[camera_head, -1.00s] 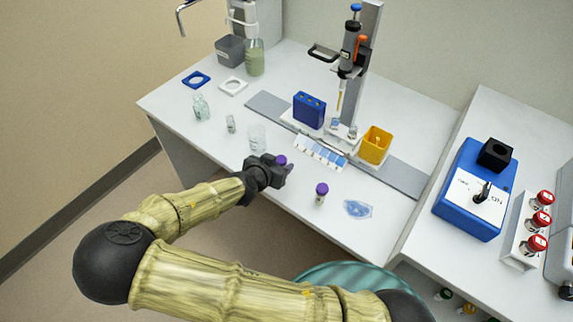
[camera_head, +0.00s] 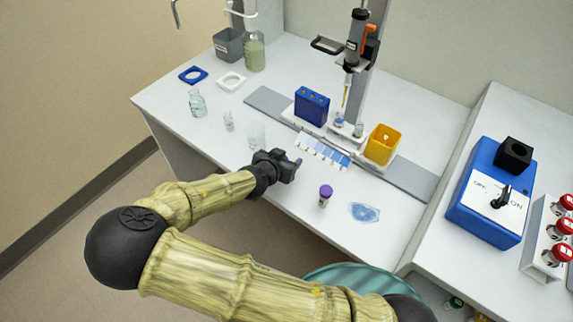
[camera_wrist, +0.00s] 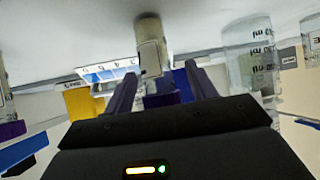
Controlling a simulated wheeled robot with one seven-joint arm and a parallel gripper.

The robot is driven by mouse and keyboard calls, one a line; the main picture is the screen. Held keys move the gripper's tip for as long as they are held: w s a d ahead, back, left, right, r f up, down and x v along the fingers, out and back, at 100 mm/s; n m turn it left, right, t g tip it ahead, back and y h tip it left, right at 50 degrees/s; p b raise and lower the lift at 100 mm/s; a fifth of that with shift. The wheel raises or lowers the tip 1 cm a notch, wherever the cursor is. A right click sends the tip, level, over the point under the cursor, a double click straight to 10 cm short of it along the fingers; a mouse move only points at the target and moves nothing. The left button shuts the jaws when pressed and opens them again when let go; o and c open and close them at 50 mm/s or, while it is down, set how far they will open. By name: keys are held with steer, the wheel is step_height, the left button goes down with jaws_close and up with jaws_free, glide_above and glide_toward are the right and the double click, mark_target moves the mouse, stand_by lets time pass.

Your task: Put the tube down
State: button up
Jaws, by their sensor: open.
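My gripper (camera_head: 292,168) is open, low over the front of the white bench, with its fingers towards the back right. In the wrist view, which is upside down, a pale tube (camera_wrist: 150,48) with a label shows in line with the gap between the fingers (camera_wrist: 160,88). Its base is at the bench surface and it looks upright. Another purple-capped tube (camera_head: 325,196) stands to the right of my gripper. Its cap seems to show at the wrist view's left edge (camera_wrist: 12,130).
A clear beaker (camera_head: 257,135) stands just behind my gripper. A colour strip (camera_head: 323,150), a blue rack (camera_head: 312,106) and a yellow box (camera_head: 383,144) are farther back. A blue patch (camera_head: 364,212) lies at the right. The front edge of the bench is close.

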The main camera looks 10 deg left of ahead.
steer(key=shift+s+a+r, duration=0.1)
steer(key=shift+s+a, duration=0.05)
steer(key=shift+s, duration=0.05)
steer(key=shift+c, duration=0.5)
steer(key=c, duration=1)
steer(key=shift+c, duration=0.2)
step_height(320, 180, up, 10)
steer(key=shift+p, duration=0.75)
steer(key=shift+w, duration=0.1)
steer(key=shift+w, duration=0.1)
steer(key=shift+s+a, duration=0.1)
steer(key=shift+s, duration=0.1)
